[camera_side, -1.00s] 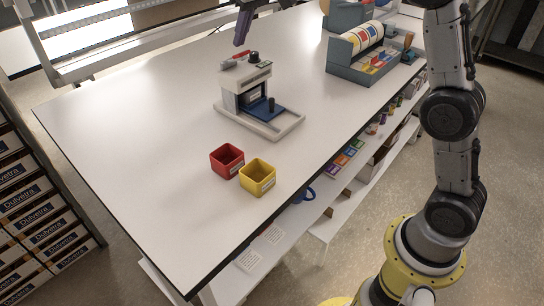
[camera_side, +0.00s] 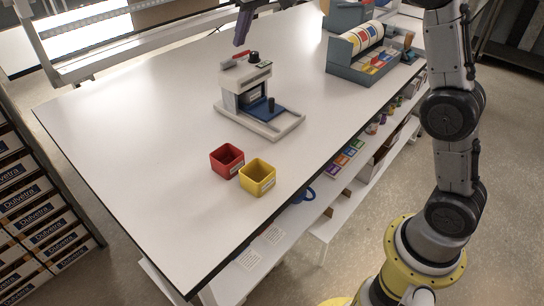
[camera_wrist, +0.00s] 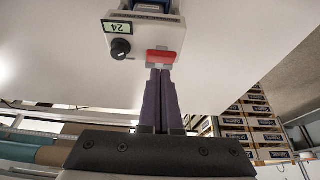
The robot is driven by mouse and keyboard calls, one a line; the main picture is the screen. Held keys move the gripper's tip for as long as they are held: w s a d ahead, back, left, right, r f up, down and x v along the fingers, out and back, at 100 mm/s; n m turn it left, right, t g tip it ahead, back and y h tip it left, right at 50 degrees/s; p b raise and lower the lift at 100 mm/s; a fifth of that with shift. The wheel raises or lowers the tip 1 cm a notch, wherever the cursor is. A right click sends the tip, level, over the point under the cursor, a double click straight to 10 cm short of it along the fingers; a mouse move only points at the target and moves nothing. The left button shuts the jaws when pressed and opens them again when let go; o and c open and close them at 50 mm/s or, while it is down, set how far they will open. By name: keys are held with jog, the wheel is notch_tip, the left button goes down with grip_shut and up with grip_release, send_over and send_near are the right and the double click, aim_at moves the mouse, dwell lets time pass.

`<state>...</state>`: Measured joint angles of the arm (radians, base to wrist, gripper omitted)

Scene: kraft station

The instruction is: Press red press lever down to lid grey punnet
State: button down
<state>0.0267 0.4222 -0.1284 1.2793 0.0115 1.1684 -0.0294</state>
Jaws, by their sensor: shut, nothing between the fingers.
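The press (camera_side: 243,88) stands on the white table, with a pale base and a dark opening. In the wrist view the red lever (camera_wrist: 164,57) lies just ahead of my closed fingertips (camera_wrist: 160,72). My gripper (camera_side: 238,44) is shut and empty, pointing down close above the lever in the side view. I cannot tell whether it touches the lever. I cannot make out the grey punnet.
A red bin (camera_side: 227,160) and a yellow bin (camera_side: 257,177) stand near the front table edge. A grey-teal station with coloured panels (camera_side: 365,55) stands to the right. The press has a black dial (camera_wrist: 121,48) and a small display (camera_wrist: 118,27). The table's left side is clear.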

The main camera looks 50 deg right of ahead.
jog(key=shift+f, duration=2.05)
jog(key=shift+r, duration=4.6)
jog(key=s+a+r+t, duration=0.1)
jog(key=s+r, duration=0.2)
jog(key=s, duration=0.6)
jog(key=s+r+t, duration=0.1)
jog(key=s+r, duration=0.3)
jog(key=s, duration=0.5)
jog(key=s+f+g, duration=0.1)
jog(key=s+f, duration=1.8)
jog(key=f, duration=0.2)
